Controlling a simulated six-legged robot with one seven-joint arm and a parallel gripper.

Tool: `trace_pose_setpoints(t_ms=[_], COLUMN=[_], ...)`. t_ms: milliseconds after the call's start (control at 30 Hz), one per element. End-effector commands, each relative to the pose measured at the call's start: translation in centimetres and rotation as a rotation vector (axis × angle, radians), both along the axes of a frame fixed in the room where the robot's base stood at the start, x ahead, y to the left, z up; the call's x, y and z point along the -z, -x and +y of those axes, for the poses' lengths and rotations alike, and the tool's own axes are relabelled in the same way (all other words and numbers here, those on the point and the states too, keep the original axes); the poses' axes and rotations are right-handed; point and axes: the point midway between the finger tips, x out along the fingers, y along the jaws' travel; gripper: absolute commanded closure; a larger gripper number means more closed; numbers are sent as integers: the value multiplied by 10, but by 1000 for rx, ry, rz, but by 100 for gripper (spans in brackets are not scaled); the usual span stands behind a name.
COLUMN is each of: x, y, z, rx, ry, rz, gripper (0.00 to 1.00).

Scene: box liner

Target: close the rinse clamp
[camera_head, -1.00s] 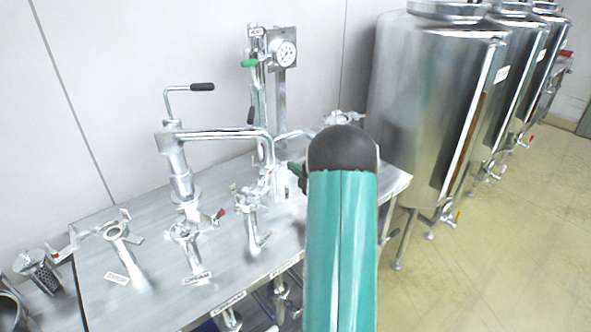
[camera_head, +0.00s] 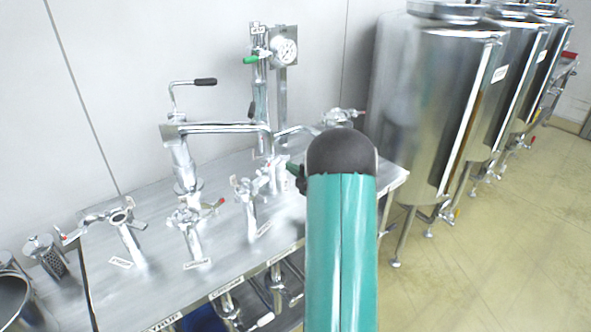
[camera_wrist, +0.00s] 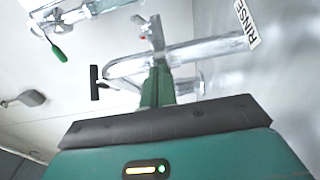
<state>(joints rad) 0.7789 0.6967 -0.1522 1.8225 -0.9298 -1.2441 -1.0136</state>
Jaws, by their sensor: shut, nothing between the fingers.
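In the wrist view the RINSE label (camera_wrist: 248,25) stands at the foot of a bright metal pipe. A metal clamp (camera_wrist: 157,30) with a small red tip is near that pipe's upper end; whether it is open or closed is unclear. In the head view a clamp with a red tip (camera_head: 238,183) tops a short post, but its label is too small to read. My gripper (camera_wrist: 156,72) has green fingers, shut and empty, pointing at the pipework. Contact with it cannot be told. In the head view my gripper (camera_head: 292,168) is mostly hidden by my teal arm.
Other clamp posts (camera_head: 190,220) and a swing pipe (camera_head: 215,128) crowd the metal table (camera_head: 165,285). A gauge (camera_head: 285,50) and a green handle (camera_head: 250,60) rise behind. Large steel tanks (camera_head: 430,110) stand at right, beside open floor.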

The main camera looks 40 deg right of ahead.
Motion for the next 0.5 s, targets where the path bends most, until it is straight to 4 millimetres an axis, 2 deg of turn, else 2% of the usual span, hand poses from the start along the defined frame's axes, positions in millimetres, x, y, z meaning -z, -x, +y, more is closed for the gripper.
trace_pose_setpoints(t_ms=[33, 267, 500], x=[-1, -1, -1], y=[-1, 34, 77], z=[0, -4, -6], rx=[1, 3, 2], ry=[1, 1, 1], rz=[-1, -1, 0], gripper=[100, 100, 100])
